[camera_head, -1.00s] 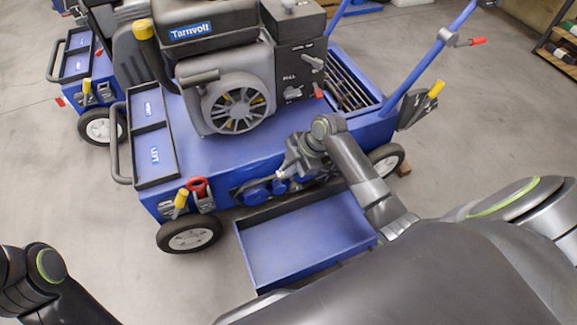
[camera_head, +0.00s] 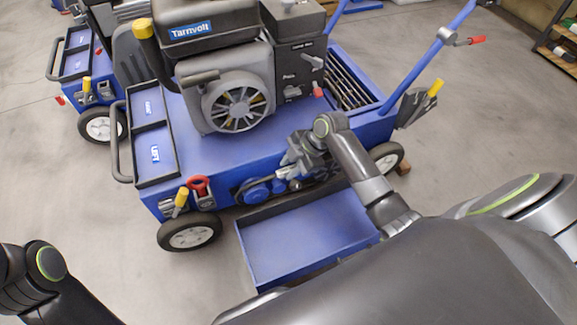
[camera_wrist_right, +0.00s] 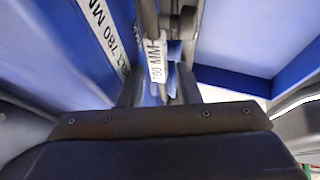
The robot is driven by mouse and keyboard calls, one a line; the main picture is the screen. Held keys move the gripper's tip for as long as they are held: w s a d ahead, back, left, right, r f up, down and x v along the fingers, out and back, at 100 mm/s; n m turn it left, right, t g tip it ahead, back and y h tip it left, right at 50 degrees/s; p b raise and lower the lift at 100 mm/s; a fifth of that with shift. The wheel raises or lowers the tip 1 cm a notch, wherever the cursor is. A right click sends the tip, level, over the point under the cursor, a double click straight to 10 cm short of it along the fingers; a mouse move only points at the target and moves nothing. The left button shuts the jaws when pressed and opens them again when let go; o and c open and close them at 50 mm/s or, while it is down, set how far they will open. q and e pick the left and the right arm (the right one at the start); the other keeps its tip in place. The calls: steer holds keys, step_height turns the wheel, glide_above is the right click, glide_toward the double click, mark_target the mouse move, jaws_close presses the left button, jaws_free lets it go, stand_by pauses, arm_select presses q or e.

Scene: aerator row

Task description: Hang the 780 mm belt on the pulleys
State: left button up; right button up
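My right gripper (camera_head: 290,170) is at the side of the blue machine, close above the right part of the pulley row. Blue pulleys (camera_head: 258,192) show left of it. A thin strand runs from the left pulley up towards the gripper. In the right wrist view a dark belt with a white "780 MM" label (camera_wrist_right: 157,62) lies between the two fingers of the right gripper (camera_wrist_right: 162,88). I cannot tell whether the fingers press on it. The pulleys behind the gripper are partly hidden. My left arm shows at the lower left, its gripper out of frame.
A blue tray (camera_head: 305,235) stands out below the pulleys. A red-handled part (camera_head: 199,186) and a yellow-handled part (camera_head: 181,200) are left of them. The engine (camera_head: 232,90) sits above. A belt-label strip (camera_wrist_right: 105,32) is on the blue panel.

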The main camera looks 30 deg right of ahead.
steer(key=p+v, duration=0.7)
steer(key=v, duration=0.9)
steer(key=shift+d+r+p, duration=0.15)
steer(key=shift+r+p, duration=0.1)
steer(key=shift+p, duration=0.1)
